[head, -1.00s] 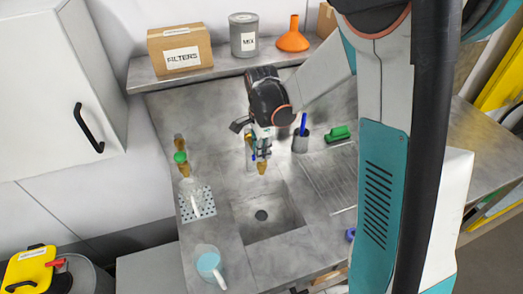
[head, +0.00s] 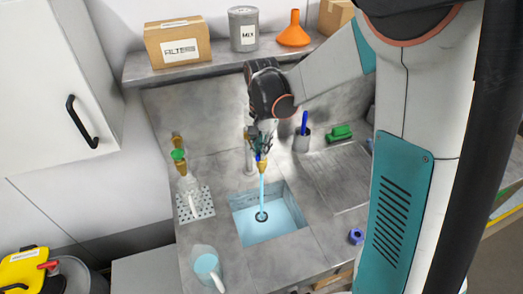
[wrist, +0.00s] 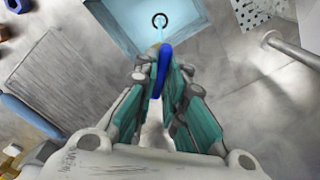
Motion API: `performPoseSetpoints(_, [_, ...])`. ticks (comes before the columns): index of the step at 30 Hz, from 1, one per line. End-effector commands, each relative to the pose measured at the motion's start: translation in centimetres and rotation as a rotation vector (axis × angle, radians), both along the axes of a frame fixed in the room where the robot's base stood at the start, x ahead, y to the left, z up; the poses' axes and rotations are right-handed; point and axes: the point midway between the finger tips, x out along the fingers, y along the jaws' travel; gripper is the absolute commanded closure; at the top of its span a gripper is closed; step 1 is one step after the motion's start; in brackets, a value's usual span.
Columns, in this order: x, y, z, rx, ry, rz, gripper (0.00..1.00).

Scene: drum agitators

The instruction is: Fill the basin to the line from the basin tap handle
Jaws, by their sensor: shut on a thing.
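The basin (head: 243,220) is a square sink set in the grey counter, with light blue water in it and a dark round drain showing at its bottom. A blue stream runs from the brass tap spout (head: 262,167) into the basin. My gripper (head: 260,150) is over the tap at the basin's back edge. In the wrist view my gripper (wrist: 162,85) is shut on the blue tap handle (wrist: 164,62); the basin (wrist: 120,22) lies just beyond it. I cannot make out a fill line on the basin wall.
A clear jug (head: 205,264) stands at the counter's front left. A second tap with a green handle (head: 178,155) rises over a perforated drip tray (head: 205,203). A grey cup with a blue brush (head: 302,140) and a green brush (head: 339,132) lie right of my gripper.

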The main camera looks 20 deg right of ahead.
Motion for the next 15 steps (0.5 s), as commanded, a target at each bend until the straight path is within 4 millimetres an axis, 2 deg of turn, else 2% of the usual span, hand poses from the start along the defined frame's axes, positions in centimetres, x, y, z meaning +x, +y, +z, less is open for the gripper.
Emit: performPoseSetpoints(15, [0.06,0.00,-0.01,0.000,-0.001,0.397,1.00])
